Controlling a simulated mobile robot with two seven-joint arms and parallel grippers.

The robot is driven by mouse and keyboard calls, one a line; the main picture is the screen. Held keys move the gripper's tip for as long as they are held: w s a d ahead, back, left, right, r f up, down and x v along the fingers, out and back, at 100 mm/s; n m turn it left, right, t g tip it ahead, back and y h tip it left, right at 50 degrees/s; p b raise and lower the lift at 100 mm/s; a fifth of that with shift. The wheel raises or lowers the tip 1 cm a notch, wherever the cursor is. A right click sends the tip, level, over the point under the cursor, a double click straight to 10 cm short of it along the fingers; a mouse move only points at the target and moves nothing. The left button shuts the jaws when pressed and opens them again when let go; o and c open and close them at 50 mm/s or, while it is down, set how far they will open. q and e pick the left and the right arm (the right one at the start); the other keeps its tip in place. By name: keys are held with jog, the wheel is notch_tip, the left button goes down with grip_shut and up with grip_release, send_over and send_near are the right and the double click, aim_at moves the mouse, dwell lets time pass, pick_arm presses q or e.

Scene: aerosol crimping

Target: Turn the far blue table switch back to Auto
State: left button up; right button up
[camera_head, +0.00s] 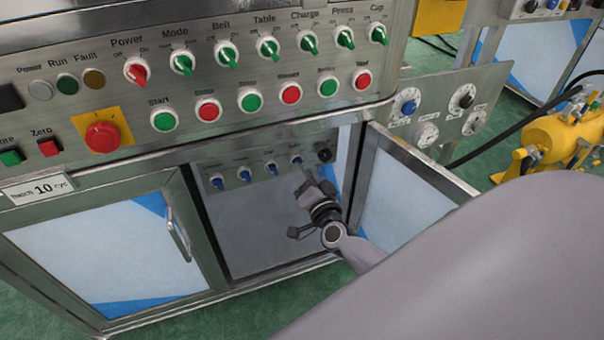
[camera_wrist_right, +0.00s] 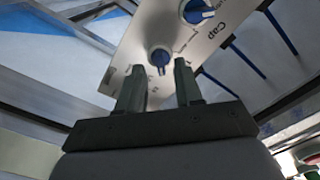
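Inside the open cabinet in the head view is a recessed panel (camera_head: 232,181) with a row of small blue switches. The far blue switch (camera_head: 297,161), at the right end of the blue row, is the one by my gripper; its label is too small to read surely. My right gripper (camera_head: 309,178) reaches up to it from below right. In the right wrist view the fingers of the gripper (camera_wrist_right: 158,66) are apart, with a blue switch (camera_wrist_right: 160,56) showing between the tips. I cannot tell whether they touch it. A second blue switch (camera_wrist_right: 197,11), beside the label Cap, is farther up. My left gripper is out of view.
A black knob (camera_head: 325,155) is right of the blue row. The open cabinet door (camera_head: 410,190) stands right of my right wrist. Above is the main panel with green switches (camera_head: 268,47) and buttons. A closed door (camera_head: 120,255) is at left.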

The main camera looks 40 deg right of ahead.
jog(key=shift+x, duration=0.95)
grip_shut()
